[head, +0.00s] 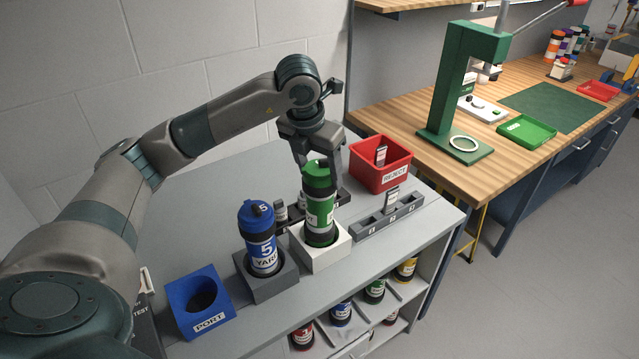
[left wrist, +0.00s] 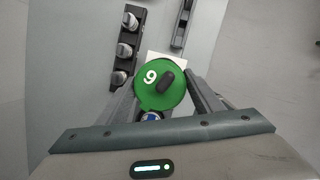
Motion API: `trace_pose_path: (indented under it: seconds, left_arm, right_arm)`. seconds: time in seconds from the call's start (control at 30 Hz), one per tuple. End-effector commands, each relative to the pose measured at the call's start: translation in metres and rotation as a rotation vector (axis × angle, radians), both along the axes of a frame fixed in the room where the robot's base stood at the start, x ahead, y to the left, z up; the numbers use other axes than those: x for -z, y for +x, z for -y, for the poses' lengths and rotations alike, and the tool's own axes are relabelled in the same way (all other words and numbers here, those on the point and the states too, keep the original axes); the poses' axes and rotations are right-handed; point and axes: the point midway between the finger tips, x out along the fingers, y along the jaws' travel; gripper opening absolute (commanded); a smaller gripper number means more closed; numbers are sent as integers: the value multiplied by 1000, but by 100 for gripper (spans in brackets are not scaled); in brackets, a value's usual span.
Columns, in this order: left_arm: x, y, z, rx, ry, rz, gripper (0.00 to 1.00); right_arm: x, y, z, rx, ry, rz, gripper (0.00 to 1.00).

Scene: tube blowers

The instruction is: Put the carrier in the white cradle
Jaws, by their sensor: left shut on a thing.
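The green carrier (head: 319,190), with a white label and dark end bands, stands about upright at the white cradle (head: 322,259). Its lower end is at or inside the cradle's opening; I cannot tell whether it is fully seated. My left gripper (head: 318,165) is shut on the carrier's upper part from above. In the left wrist view the carrier's green cap (left wrist: 160,88) shows a white 9 and a dark knob between the fingers. A corner of the white cradle (left wrist: 153,57) shows behind the cap. My right gripper is not in view.
A blue carrier (head: 259,235) stands in a grey cradle (head: 268,285) left of the white one. A blue PORT block (head: 197,318) is further left. A dark rack (left wrist: 113,76), a numbered grey rack (head: 388,217) and a red REJECT bin (head: 370,171) stand close by.

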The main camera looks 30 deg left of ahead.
Motion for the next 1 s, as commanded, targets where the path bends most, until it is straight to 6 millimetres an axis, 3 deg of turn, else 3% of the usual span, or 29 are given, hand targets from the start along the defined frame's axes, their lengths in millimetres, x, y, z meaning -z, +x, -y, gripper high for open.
trace_pose_path:
  seconds: [0.27,0.6,1.0]
  left_arm:
    - [4,0,-1,-1,1,-1,16]
    - [39,-1,0,0,1,-1,16]
    - [44,0,0,0,0,1,16]
  right_arm:
    - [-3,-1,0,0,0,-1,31]
    - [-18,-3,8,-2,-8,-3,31]
    - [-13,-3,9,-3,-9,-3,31]
